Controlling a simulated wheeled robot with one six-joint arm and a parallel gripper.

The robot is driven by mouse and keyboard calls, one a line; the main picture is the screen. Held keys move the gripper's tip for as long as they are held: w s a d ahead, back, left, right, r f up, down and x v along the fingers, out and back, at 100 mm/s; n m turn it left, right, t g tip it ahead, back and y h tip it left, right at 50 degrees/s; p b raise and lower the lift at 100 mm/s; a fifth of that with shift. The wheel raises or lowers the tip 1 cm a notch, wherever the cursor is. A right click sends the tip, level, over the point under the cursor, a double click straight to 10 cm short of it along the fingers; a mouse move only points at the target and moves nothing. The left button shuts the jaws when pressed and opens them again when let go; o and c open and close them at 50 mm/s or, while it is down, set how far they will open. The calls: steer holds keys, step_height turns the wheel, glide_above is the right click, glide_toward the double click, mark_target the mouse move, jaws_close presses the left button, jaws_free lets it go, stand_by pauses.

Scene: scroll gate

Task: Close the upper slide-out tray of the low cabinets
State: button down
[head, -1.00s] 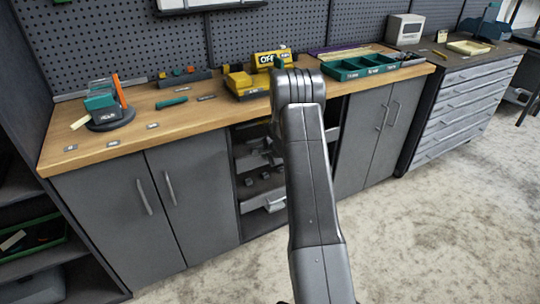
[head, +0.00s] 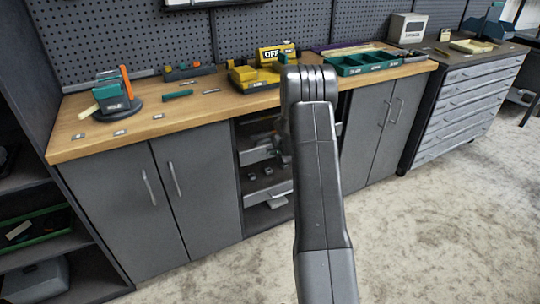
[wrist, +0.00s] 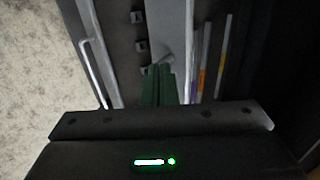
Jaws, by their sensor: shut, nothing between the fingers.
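The upper slide-out tray (head: 256,156) is pulled out of the open bay between the cabinet doors, its pale front partly hidden behind my arm. The lower tray (head: 268,191) below it also sticks out and holds small dark blocks. In the wrist view, which is turned sideways, the lower tray's blocks (wrist: 140,45) are left of a pale strip (wrist: 160,25) that looks like the upper tray's front. Long tools (wrist: 205,60) lie to its right. My gripper (wrist: 158,72) has its green fingers together and empty, close to that strip; contact cannot be told. The head view hides it behind my arm.
The wooden worktop (head: 200,103) above overhangs the bay. Shut grey doors (head: 165,195) flank it on the left, and more doors (head: 380,125) on the right. A drawer chest (head: 465,105) stands further right. The speckled floor (head: 430,220) in front is clear.

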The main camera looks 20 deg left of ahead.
steer(key=v, duration=0.9)
steer(key=shift+r, duration=0.2)
steer(key=shift+d, duration=0.1)
